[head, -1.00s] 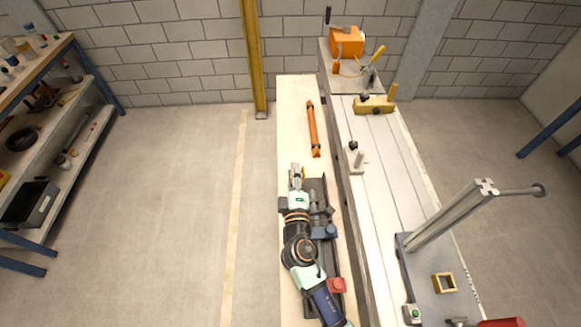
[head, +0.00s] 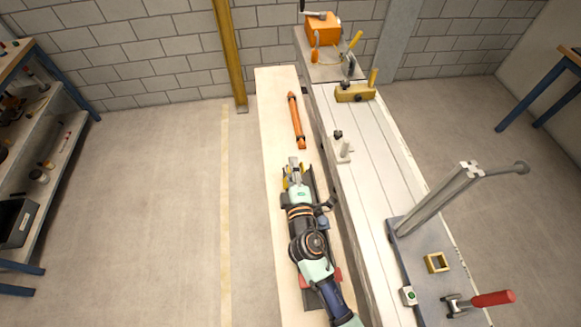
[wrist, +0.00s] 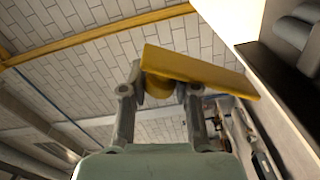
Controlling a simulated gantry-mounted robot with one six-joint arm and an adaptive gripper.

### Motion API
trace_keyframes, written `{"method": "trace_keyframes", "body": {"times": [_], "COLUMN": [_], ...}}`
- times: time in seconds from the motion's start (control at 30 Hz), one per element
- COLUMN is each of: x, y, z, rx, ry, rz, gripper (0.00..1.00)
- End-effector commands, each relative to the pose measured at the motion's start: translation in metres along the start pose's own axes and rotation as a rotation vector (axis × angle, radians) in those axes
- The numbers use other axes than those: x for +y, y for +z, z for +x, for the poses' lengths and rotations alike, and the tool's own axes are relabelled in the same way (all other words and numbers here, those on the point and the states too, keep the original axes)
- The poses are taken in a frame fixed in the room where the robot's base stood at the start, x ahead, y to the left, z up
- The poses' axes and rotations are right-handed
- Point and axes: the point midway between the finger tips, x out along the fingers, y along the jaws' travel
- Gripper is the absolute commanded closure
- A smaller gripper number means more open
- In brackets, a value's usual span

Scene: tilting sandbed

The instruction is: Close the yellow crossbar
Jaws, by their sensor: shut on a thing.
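In the wrist view a flat yellow bar (wrist: 205,72), which I take for the yellow crossbar, lies across the ends of my gripper's fingers. A round yellow knob on it (wrist: 158,86) sits between the fingers. My gripper (wrist: 163,90) is shut on this knob. In the head view my gripper (head: 294,163) is over the pale bench, at the far end of a dark fixture (head: 322,185). Only small bits of yellow show beside it there; my arm hides much of the fixture and bar.
An orange bar (head: 297,120) lies on the pale bench (head: 277,85) beyond my gripper. Right of it runs the long sandbed (head: 375,145) with a yellow block (head: 355,93) and white post (head: 344,149).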

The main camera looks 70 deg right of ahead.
Motion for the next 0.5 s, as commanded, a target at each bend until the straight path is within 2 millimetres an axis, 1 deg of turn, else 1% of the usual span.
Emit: {"method": "trace_keyframes", "body": {"times": [0.03, 0.2, 0.23, 0.37, 0.4, 0.5], "x": [-0.0017, -0.0022, -0.0023, -0.0022, -0.0020, -0.0017], "y": [0.0039, 0.0041, 0.0041, 0.0032, 0.0029, 0.0021], "z": [-0.0002, -0.0002, -0.0002, -0.0002, -0.0002, -0.0002], "rx": [-0.010, -0.011, -0.011, -0.009, -0.008, -0.006], "ry": [-0.003, -0.004, -0.004, -0.004, -0.004, -0.003], "rz": [-0.008, -0.008, -0.008, -0.007, -0.006, -0.004], "gripper": [1.00, 1.00, 0.69, 0.47, 0.45, 0.45]}}
